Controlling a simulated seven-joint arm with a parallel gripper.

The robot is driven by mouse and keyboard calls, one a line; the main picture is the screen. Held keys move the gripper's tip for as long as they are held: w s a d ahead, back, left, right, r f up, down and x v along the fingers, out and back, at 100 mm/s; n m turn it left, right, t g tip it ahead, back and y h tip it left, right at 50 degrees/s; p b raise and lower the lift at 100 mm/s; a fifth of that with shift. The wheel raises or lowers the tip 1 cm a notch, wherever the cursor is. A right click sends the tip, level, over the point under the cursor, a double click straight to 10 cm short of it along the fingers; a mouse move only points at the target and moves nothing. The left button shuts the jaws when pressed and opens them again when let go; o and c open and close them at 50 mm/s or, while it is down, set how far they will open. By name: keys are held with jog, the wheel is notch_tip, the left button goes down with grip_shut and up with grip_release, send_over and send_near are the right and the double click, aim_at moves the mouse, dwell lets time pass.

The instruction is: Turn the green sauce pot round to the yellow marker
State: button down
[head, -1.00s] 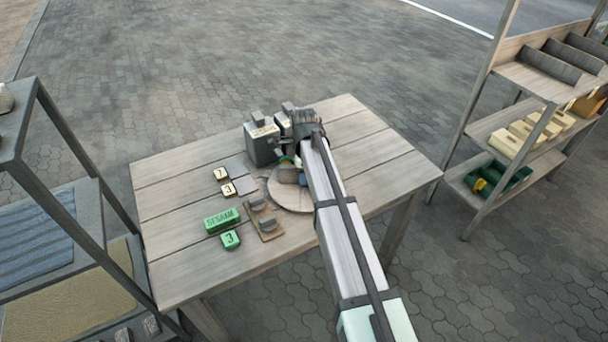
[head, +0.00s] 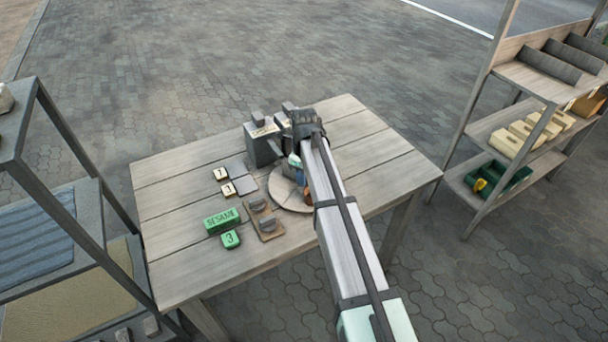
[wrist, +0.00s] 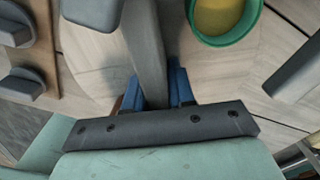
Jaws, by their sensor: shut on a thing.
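The green sauce pot (wrist: 225,22), round with yellow contents, shows at the top right of the wrist view, cut off by the edge. It stands apart from my gripper (wrist: 155,88). The gripper's blue fingers are shut on a grey bar (wrist: 146,42), which runs up the view over a round wooden disc (wrist: 100,70). The disc (head: 287,193) also shows on the table in the head view, partly hidden by my arm. A small pale green thing (head: 294,160) is at its far side there. I cannot make out a yellow marker.
Two grey canisters (head: 262,145) stand behind the disc. A board with two grey knobs (head: 264,220), green blocks (head: 221,219) and cream number tiles (head: 221,174) lie to its left. The table's right side (head: 385,165) is clear.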

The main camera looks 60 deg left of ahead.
jog(key=shift+m, duration=3.9)
jog(key=shift+w+m, duration=0.1)
jog(key=shift+m, duration=0.3)
jog(key=c, duration=1)
grip_release()
jog(key=shift+c, duration=0.2)
notch_tip(320, 180, up, 14)
jog(key=shift+c, duration=0.4)
